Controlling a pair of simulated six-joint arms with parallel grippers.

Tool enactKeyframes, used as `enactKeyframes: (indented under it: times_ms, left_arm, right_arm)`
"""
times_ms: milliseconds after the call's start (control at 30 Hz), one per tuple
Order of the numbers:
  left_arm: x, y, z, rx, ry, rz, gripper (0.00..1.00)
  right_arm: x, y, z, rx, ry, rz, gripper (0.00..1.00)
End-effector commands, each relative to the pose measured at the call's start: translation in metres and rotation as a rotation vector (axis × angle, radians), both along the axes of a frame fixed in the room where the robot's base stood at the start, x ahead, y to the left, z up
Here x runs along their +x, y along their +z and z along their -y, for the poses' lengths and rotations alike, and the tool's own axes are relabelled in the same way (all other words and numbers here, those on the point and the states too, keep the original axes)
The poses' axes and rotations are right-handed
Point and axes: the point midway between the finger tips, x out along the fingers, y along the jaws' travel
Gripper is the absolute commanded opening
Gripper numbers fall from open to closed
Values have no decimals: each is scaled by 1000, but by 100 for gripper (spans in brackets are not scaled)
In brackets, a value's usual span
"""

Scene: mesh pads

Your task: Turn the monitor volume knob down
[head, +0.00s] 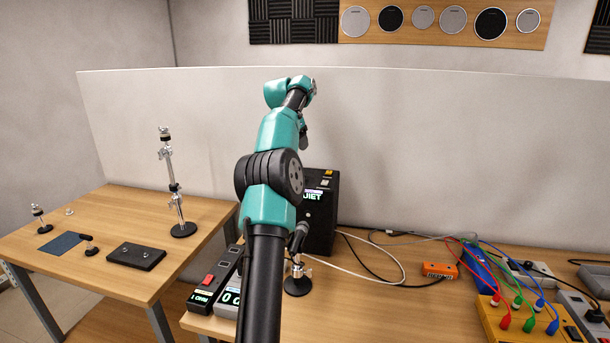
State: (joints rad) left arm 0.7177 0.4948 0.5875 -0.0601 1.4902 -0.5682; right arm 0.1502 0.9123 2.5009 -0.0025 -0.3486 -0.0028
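The monitor is most likely the black box (324,212) standing on the right-hand table. A lit green display on it is partly covered and ends in "IET"; small orange and pale labels sit above. No volume knob can be made out; my arm covers the box's left part. One teal and black arm of mine rises from the bottom, left of centre, and I take it as the left. Its gripper (304,138) is above and behind the box's top, apart from it in the picture. Its fingers are too small to read. My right gripper is not in view.
A small stand (298,275) with a dark head is close in front of the box. Boxes with displays (202,299) lie left of my arm. Loose cables (385,268) and an orange box (440,270) lie right. A pale panel (450,150) closes off the back.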

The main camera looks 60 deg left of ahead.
Motion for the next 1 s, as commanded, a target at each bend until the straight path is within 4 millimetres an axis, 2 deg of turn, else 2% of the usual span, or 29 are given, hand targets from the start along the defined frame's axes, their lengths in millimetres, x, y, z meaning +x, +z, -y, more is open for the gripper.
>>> enactKeyframes:
  times_ms: [33, 133, 567, 767, 1000]
  left_arm:
    - [-15, 11, -7, 3, 28, 5, 59]
    - [-29, 22, -12, 1, 53, 7, 59]
    - [-30, 22, -12, 1, 56, 7, 59]
    - [-24, 8, -14, 0, 54, 5, 59]
    - [-11, -27, -17, -1, 54, 4, 59]
  right_arm:
    - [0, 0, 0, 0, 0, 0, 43]
    - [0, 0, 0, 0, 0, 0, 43]
    - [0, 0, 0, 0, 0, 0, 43]
    - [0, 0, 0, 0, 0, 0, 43]
    - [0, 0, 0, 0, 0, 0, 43]
